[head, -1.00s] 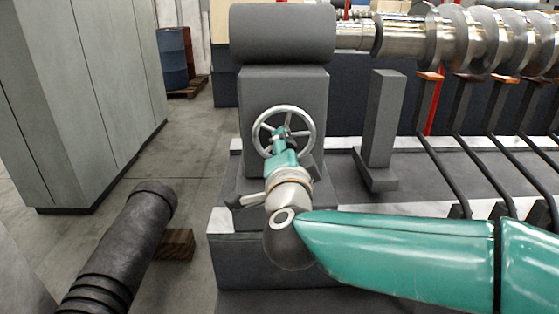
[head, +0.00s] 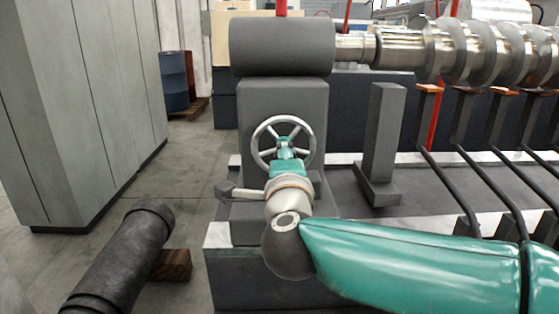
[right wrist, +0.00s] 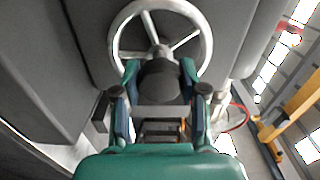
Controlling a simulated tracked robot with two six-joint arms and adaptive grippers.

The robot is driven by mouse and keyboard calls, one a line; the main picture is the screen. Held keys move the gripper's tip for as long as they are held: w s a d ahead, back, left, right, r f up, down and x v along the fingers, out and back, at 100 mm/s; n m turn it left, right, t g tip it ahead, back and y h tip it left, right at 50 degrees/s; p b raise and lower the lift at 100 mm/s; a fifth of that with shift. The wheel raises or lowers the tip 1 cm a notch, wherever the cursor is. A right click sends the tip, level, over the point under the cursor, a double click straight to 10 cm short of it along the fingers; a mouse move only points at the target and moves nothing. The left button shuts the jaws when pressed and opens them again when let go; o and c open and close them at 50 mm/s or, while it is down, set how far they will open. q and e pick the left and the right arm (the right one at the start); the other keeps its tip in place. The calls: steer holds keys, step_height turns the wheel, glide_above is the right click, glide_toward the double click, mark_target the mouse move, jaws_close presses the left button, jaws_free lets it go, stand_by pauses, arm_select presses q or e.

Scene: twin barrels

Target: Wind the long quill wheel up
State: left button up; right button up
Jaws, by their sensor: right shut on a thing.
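The quill wheel (head: 262,127) is a silver spoked handwheel on the front of a grey pedestal in the head view. Its rim also shows in the right wrist view (right wrist: 115,38). My right gripper (head: 286,146) is at the wheel's middle, pointing into it. In the right wrist view its two fingers (right wrist: 160,76) stand on either side of a dark round hub (right wrist: 160,82) in front of the spokes, and they are shut on it. The fingertip contact is partly hidden by the hub. My left gripper is not in view.
A thick grey cylinder (head: 282,46) sits on the pedestal (head: 258,105), with a shiny ribbed shaft (head: 462,52) to its right. A grey post (head: 382,135) stands right of the wheel.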

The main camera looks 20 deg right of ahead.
steer(key=shift+a+f, duration=0.2)
steer(key=shift+f, duration=0.1)
steer(key=o, duration=1.2)
steer(key=shift+w, duration=0.15)
steer(key=shift+c, duration=0.2)
steer(key=shift+d+r, duration=0.1)
steer(key=shift+r, duration=0.05)
steer(key=v, duration=1.2)
